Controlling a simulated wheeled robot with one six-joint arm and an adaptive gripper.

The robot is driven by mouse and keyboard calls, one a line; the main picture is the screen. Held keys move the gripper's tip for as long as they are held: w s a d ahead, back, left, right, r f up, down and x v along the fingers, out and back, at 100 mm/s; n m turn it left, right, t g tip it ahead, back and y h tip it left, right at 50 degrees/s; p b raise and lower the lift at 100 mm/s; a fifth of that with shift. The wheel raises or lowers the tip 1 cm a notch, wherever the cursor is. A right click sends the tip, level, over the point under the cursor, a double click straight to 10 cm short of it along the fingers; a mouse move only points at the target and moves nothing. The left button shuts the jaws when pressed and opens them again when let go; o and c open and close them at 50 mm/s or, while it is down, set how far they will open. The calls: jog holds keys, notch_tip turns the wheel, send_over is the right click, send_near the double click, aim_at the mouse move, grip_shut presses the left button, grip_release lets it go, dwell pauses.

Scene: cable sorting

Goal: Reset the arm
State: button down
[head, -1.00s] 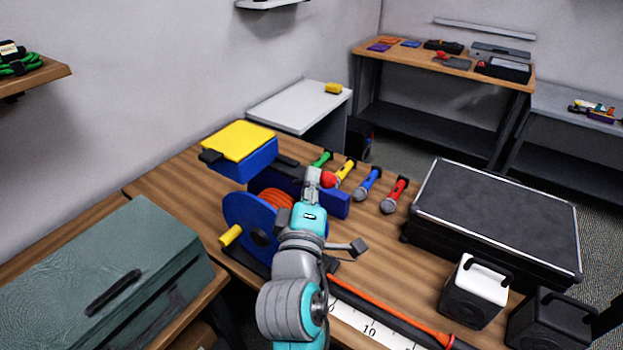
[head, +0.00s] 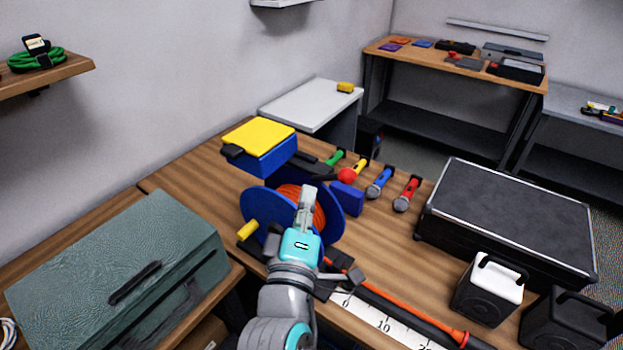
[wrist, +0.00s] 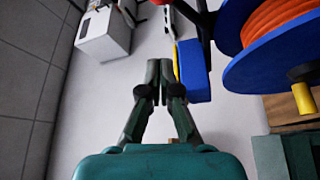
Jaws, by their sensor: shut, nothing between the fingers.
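My gripper (wrist: 160,80) shows in the wrist view with its two dark fingers together and nothing between them. The blue reel (head: 262,208) with orange cable (head: 318,212) stands on the wooden table. The reel also shows at the upper right of the wrist view (wrist: 250,80), apart from the fingers. The blue box with a yellow lid (head: 258,138) is behind the reel.
Several microphones (head: 380,182) lie behind the reel. A grey-green toolbox (head: 120,255) is at the left. A shelf (head: 60,75) holds green cable.

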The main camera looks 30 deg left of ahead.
jog(key=s+d+f+m+g+h, duration=0.1)
jog(key=s+d+f+m, duration=0.25)
jog(key=d+f, duration=0.85)
jog(key=s+d+f+m+g+h, duration=0.15)
jog(key=s+d+f, duration=0.35)
jog(key=d+f, duration=0.65)
jog(key=s+d+f+m+h, duration=0.1)
jog(key=s+d+m+h, duration=0.1)
jog(key=s+d+m, duration=0.5)
jog(key=s+d+m+h, duration=0.2)
jog(key=s+d+m, duration=0.4)
jog(key=s, duration=1)
jog(key=d+g, duration=0.1)
jog(key=d, duration=0.2)
jog(key=shift+s+f+m, duration=0.35)
jog(key=shift+m, duration=0.05)
jog(key=shift+d+h, duration=0.1)
jog(key=shift+h, duration=0.15)
